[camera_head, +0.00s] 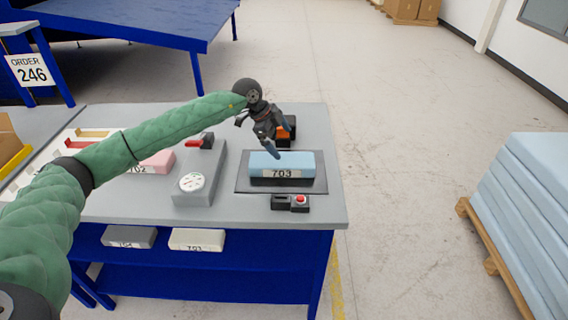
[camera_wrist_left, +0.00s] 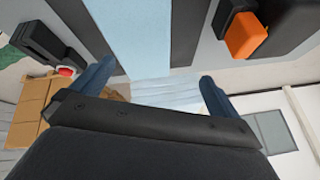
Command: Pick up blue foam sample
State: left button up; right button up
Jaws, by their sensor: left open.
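The blue foam sample (camera_head: 290,160), a light blue block, lies on a dark mat (camera_head: 316,186) at the right of the grey table, with a label reading 703 on its front. In the left wrist view the foam (camera_wrist_left: 140,38) is a pale blue strip beyond the fingers. Whether a finger touches the foam cannot be told. My right gripper is not in view.
An orange and black device (camera_head: 288,128) stands just behind the foam. A small box with a red button (camera_head: 300,201) is in front. A grey gauge unit (camera_head: 192,186) and a pink block (camera_head: 158,162) are to the left. Stacked pale blue sheets (camera_head: 520,200) stand beyond the aisle.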

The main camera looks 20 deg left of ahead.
aim_at(282, 161)
pick_arm(q)
jog(key=shift+s+a+f+n+g+y, duration=0.2)
jog(key=shift+s+a+n+g, duration=0.15)
jog(key=shift+s+n, duration=0.25)
jog(key=shift+s+a+f+n+g+y, duration=0.25)
jog(key=shift+s+a+n, duration=0.2)
jog(key=shift+n, duration=0.15)
jog(key=shift+w+d+n, duration=0.1)
jog(key=shift+d+n, duration=0.05)
jog(key=shift+n, duration=0.35)
jog(key=shift+p+x, duration=0.65)
jog(key=shift+x, duration=0.65)
jog(key=p+x, duration=0.2)
jog(key=x, duration=0.1)
jog(key=shift+s+d+f+p, duration=0.1)
jog(key=shift+s+f+p, duration=0.2)
jog(key=shift+f+p, duration=0.05)
jog(key=shift+d+f, duration=0.2)
jog(key=shift+f, duration=0.5)
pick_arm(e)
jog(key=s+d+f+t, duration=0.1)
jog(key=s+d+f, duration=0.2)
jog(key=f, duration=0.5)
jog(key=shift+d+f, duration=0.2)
pick_arm(q)
jog(key=shift+c, duration=0.4)
